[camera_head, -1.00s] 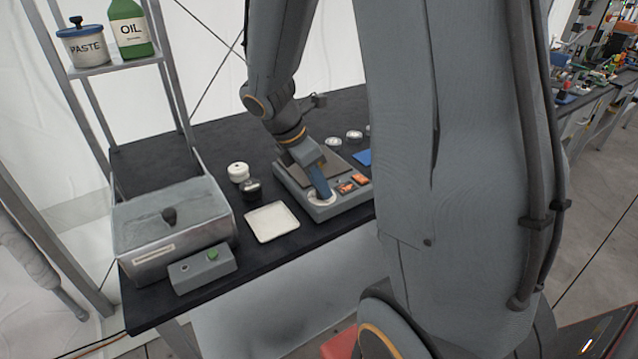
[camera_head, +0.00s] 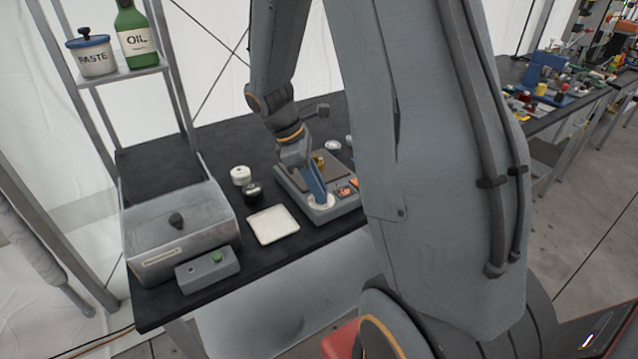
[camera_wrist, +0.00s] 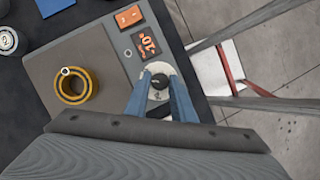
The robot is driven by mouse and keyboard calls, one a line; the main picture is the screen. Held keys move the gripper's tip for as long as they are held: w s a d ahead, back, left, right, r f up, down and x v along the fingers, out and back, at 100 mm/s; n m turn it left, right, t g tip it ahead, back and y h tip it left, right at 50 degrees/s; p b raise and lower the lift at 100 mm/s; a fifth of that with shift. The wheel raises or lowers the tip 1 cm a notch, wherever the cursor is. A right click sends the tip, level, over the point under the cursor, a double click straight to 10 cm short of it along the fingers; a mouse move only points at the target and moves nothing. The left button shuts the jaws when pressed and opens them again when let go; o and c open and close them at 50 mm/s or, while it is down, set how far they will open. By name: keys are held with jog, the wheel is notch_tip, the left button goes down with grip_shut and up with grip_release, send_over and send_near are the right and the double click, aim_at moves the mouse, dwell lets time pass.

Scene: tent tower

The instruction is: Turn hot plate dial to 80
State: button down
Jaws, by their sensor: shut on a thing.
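The hot plate (camera_head: 287,184) is a grey unit on the black table, with a flat dark top. Its dial (camera_wrist: 160,83) is a dark knob on a pale round disc in the wrist view. My gripper (camera_wrist: 160,88) has its blue fingers on both sides of the dial, shut on it. The small display (camera_wrist: 146,43) shows orange digits, tilted and too small to read surely. An orange switch (camera_wrist: 129,16) sits beside it. In the head view my gripper (camera_head: 317,195) reaches down to the dial's pale disc (camera_head: 321,202); the knob is hidden there.
A white tray (camera_head: 273,225), a white jar (camera_head: 240,176) and a black jar (camera_head: 252,191) stand left of the hot plate. A metal bath (camera_head: 180,229) with a control box (camera_head: 208,270) is further left.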

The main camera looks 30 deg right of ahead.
aim_at(310, 194)
jog(key=m+y+p, duration=0.1)
jog(key=m, duration=0.2)
jog(key=m+g+y+p, duration=0.1)
jog(key=m, duration=0.1)
jog(key=shift+d+m, duration=0.15)
jog(key=shift+m, duration=0.25)
dwell(0.4)
jog(key=c, duration=1.5)
grip_release()
jog(key=shift+w, duration=0.1)
jog(key=shift+b+v, duration=1.05)
jog(key=shift+v, duration=2.85)
jog(key=shift+w, duration=0.1)
